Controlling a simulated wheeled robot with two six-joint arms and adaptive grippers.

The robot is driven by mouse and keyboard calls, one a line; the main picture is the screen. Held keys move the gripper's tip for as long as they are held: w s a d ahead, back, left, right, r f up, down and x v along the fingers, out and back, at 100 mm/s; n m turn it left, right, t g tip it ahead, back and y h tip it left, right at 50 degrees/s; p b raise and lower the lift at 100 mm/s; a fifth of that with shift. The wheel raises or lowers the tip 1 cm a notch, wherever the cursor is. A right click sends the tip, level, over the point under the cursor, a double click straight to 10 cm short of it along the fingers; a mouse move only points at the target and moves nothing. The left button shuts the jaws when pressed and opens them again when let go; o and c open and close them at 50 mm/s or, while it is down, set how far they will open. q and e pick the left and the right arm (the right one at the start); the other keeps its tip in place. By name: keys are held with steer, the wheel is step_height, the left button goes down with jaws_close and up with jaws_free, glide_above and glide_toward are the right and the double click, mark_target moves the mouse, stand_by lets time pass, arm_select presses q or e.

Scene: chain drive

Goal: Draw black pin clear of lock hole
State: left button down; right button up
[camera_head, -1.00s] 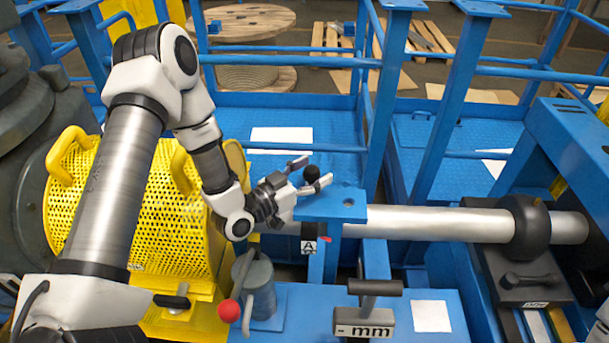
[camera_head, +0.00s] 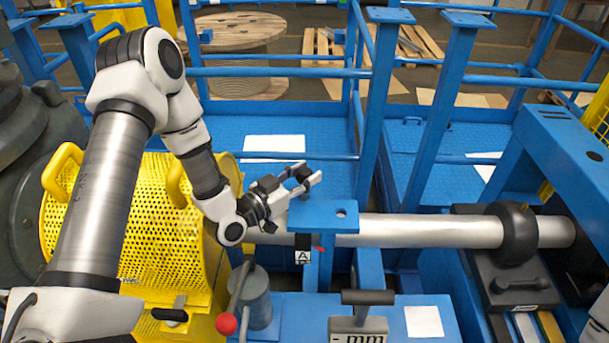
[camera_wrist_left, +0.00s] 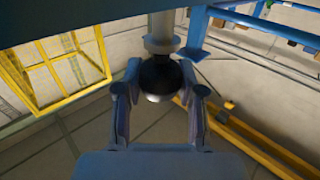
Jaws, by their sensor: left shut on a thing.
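My left gripper (camera_head: 306,175) reaches in from the left, above the blue bracket plate (camera_head: 322,218). Its fingers are shut on the black pin, whose dark round knob (camera_head: 303,174) shows between them. In the left wrist view the knob (camera_wrist_left: 160,78) sits between both fingers, with a grey post (camera_wrist_left: 162,35) in line behind it. A small round hole (camera_head: 341,212) shows in the plate, to the lower right of the gripper. My right gripper is not in view.
A silver tube (camera_head: 425,230) runs right from beneath the plate to a black collar (camera_head: 517,233). Blue posts and rails stand close behind. A yellow perforated guard (camera_head: 150,235) is below my left arm. A red-knobbed lever (camera_head: 226,323) and a mm gauge (camera_head: 358,330) stand in front.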

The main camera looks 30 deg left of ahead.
arm_select(q)
steer(key=shift+r+p, duration=3.65)
steer(key=shift+r, duration=1.4)
